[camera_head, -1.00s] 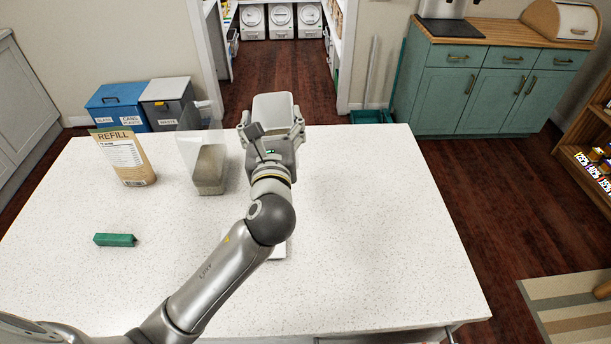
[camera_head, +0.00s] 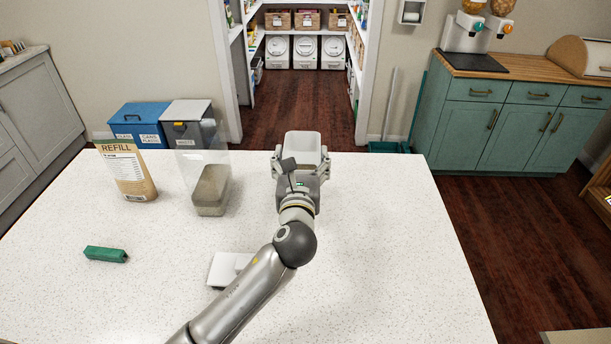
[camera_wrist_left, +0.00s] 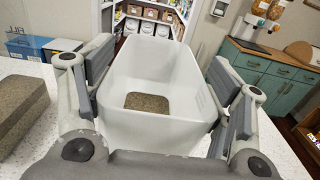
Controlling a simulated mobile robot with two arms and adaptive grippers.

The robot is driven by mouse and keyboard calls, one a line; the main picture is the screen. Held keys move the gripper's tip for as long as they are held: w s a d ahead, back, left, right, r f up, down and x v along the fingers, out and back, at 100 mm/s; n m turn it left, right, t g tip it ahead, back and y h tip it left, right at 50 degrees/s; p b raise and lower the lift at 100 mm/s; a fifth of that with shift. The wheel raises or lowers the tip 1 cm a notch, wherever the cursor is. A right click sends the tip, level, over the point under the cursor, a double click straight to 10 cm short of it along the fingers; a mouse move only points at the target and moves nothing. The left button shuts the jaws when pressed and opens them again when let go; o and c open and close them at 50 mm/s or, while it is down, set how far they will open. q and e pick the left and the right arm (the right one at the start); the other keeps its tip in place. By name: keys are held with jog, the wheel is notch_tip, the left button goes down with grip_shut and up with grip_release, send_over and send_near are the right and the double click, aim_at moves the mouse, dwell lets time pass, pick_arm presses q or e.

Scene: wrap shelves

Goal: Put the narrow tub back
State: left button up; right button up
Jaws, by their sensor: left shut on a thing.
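My left gripper (camera_head: 302,168) is shut on a pale, translucent tub (camera_head: 303,146), with a finger on each side of it. The tub is held at the far edge of the white table, open side up. In the left wrist view the tub (camera_wrist_left: 150,62) fills the middle, and a brown patch shows at its bottom; I cannot tell whether it is inside or seen through the base. A clear container (camera_head: 211,172) with brown contents stands on the table to the left of my gripper. My right gripper is not in view.
A REFILL bag (camera_head: 127,172), a green bar-shaped piece (camera_head: 106,254) and a white lid-like piece (camera_head: 226,268) are on the table (camera_head: 390,250). The table's right side is clear. Beyond are bins (camera_head: 140,124), an open pantry with shelves (camera_head: 359,50) and a teal cabinet (camera_head: 470,125).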

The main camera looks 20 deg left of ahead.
aim_at(302, 167)
pick_arm(q)
jog(key=w+f, duration=0.1)
jog(key=f, duration=0.1)
jog(key=w+f, duration=0.2)
jog(key=shift+w+a+f, duration=0.15)
jog(key=shift+w+f, duration=0.2)
jog(key=shift+f, duration=1.55)
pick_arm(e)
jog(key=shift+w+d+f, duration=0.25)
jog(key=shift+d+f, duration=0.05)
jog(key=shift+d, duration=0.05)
pick_arm(q)
jog(key=shift+b, duration=0.3)
jog(key=shift+f, duration=0.15)
jog(key=o, duration=1.6)
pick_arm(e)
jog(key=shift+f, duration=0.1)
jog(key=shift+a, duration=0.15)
